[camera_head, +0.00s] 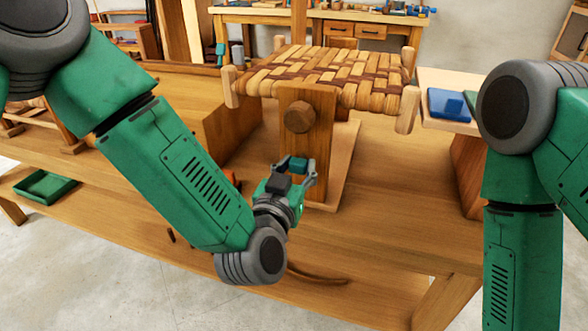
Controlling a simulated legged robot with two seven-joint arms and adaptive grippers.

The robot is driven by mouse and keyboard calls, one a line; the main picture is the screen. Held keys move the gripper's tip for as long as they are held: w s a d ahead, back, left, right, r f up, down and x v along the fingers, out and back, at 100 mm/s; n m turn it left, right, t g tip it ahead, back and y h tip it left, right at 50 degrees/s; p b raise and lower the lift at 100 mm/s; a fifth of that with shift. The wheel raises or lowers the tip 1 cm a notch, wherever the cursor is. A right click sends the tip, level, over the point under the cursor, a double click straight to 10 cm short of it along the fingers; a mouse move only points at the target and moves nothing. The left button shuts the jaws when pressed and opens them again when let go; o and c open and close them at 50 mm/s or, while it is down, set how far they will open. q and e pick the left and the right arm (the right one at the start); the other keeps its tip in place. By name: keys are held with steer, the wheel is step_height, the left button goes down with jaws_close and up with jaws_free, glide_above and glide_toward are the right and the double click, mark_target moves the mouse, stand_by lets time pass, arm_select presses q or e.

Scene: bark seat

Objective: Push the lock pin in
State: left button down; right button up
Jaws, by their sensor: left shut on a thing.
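A round wooden knob (299,117) sits on the front face of an upright wooden post (318,150) under the woven bark seat (325,76). I cannot tell for sure whether this knob is the lock pin. My left gripper (300,168) is just below the knob, in front of the lower post. It is shut on a small teal piece (298,163), mostly hidden by the fingers. The gripper is apart from the knob. I cannot tell whether it touches the post. My right arm comes down at the right, and its gripper is out of view.
The seat stands over a wooden workbench (400,200). A blue box (449,104) lies on a pale surface at the right. A green tray (45,186) is on the low shelf at the left. A curved dark strip (318,276) lies near the front. The bench right of the post is clear.

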arm_select(q)
steer(key=shift+w+r, duration=0.15)
steer(key=shift+w, duration=0.35)
steer(key=c, duration=1.2)
jaws_free()
steer(key=shift+d, duration=0.1)
steer(key=shift+o, duration=0.2)
steer(key=shift+w+d, duration=0.1)
steer(key=shift+d, duration=0.1)
steer(key=v, duration=1.2)
steer(key=shift+d, duration=0.1)
